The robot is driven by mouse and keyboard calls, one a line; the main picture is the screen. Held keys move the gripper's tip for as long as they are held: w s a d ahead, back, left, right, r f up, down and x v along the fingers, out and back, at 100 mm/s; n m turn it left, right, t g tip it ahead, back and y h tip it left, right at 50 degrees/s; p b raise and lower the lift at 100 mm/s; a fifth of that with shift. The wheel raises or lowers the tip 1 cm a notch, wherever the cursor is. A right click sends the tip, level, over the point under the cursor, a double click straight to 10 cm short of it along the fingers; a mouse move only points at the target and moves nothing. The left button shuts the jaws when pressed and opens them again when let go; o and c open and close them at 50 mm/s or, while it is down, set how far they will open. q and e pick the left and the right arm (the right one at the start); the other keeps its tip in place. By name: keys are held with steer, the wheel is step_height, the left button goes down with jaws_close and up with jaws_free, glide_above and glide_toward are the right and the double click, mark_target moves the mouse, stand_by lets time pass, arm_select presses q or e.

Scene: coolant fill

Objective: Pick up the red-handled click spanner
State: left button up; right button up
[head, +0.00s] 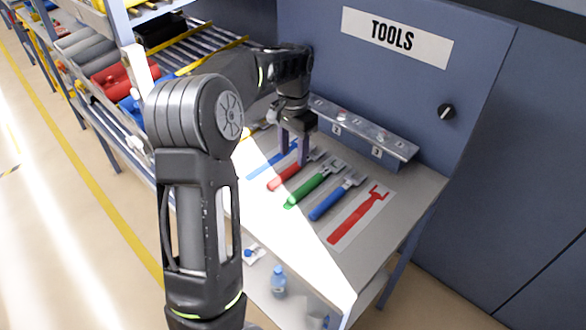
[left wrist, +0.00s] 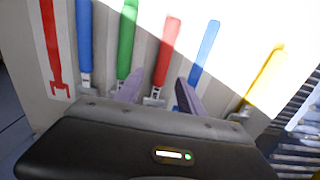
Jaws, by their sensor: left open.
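The red-handled click spanner (head: 284,178) lies on the tool table, its handle toward the front and its metal head toward the back panel. In the left wrist view its red handle (left wrist: 166,52) shows between my fingers, with the metal head low between them. My left gripper (head: 293,152) is open, pointing down over the head end of this spanner, with nothing held. In the left wrist view its two pale purple fingers (left wrist: 158,92) stand on either side of the spanner. I cannot tell how far the fingertips are above the table. My right gripper is not in view.
A green-handled spanner (head: 307,190) and a blue-handled one (head: 328,204) lie to the right. A flat red spanner shape (head: 358,216) and a flat blue one (left wrist: 206,50) mark the table. A yellow-handled spanner (left wrist: 267,76) lies beyond. A numbered metal rail (head: 365,133) runs behind.

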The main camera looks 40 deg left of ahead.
mark_target(293, 166)
arm_select(q)
step_height(293, 166, down, 5)
steer(key=shift+a+r+p, duration=0.1)
steer(key=shift+a+p, duration=0.05)
steer(key=shift+p, duration=0.45)
jaws_close()
stand_by(0.4)
